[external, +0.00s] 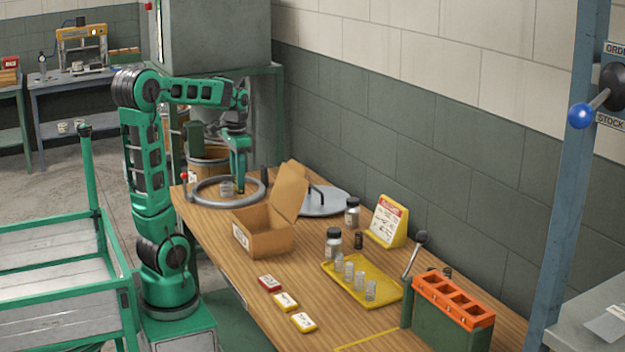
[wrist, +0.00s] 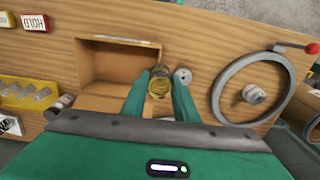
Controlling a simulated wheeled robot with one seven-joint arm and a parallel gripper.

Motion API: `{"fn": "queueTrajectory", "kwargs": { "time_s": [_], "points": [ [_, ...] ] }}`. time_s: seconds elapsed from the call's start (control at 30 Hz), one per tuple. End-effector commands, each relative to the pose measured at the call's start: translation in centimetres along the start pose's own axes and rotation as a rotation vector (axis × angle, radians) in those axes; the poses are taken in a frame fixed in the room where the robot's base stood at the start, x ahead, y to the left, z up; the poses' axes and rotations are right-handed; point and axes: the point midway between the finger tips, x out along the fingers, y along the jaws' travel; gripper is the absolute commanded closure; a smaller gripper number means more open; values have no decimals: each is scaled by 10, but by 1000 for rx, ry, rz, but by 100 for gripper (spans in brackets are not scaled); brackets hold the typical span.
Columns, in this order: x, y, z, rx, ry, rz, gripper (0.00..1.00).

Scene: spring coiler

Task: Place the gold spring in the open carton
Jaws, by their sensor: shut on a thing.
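The gold spring (wrist: 158,84) shows in the wrist view between the fingertips of my gripper (wrist: 163,92), which is shut on it. In the external view my gripper (external: 239,182) points down over the right part of a grey ring, and the spring is too small there to make out clearly. The open carton (external: 265,244) is brown cardboard with a raised flap. It stands just in front and to the right of my gripper. In the wrist view the carton (wrist: 90,65) lies left of the fingers, its inside looking empty where visible.
The grey ring (external: 222,207) surrounds a small metal piece. A grey disc lid (external: 328,208) lies behind the carton. Jars (external: 333,242), a yellow tray (external: 388,296) with several clear pieces, a yellow sign (external: 388,222) and an orange-topped rack (external: 454,299) stand further right.

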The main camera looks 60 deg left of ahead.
Motion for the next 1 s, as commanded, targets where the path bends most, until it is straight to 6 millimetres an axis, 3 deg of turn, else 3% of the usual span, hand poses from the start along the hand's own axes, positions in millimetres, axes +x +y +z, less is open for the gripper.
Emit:
{"fn": "queueTrajectory", "kwargs": {
  "time_s": [0.27,0.7,1.0],
  "points": [
    [32,13,-8,4,-2,1,100],
    [81,82,-56,5,-2,1,100],
    [98,97,-66,1,-2,1,100]
  ]
}}
